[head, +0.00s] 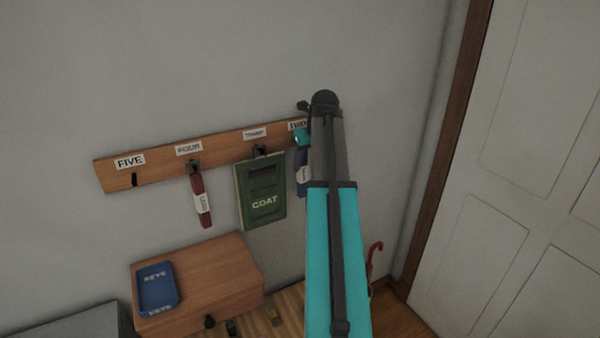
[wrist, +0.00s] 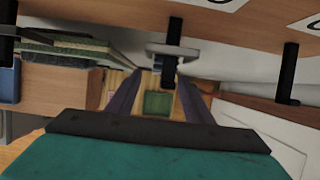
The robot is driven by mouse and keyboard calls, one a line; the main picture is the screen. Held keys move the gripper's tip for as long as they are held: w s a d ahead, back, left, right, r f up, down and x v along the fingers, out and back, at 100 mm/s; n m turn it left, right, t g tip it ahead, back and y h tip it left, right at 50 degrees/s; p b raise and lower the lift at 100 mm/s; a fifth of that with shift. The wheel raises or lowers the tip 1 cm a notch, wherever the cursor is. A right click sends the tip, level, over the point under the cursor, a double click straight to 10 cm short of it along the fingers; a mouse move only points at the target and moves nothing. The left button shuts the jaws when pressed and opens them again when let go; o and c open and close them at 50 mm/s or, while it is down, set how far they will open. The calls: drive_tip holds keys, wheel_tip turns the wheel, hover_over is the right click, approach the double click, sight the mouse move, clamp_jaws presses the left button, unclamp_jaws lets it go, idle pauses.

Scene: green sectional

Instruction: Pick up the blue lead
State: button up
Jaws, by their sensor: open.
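The blue lead (head: 302,172) hangs from the wooden hook rail (head: 222,156), below the label at its right part. My arm covers much of it in the head view. In the wrist view a hook (wrist: 174,32) has a pale grey piece around it; I cannot tell if this is part of the lead. I see no contact with the lead.
A green coat sign (head: 261,191) and a red lead (head: 201,201) hang left of the blue lead. A blue keys tray (head: 157,287) lies on a wooden drawer unit (head: 215,275) below. A red umbrella handle (head: 374,254) and a white door (head: 520,150) are at right.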

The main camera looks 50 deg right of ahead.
sight(304, 173)
idle(0.4)
drive_tip(key=shift+p+x, duration=1.3)
drive_tip(key=shift+x, duration=1.35)
drive_tip(key=shift+s, duration=0.1)
drive_tip(key=shift+c, duration=0.2)
drive_tip(key=c, duration=0.9)
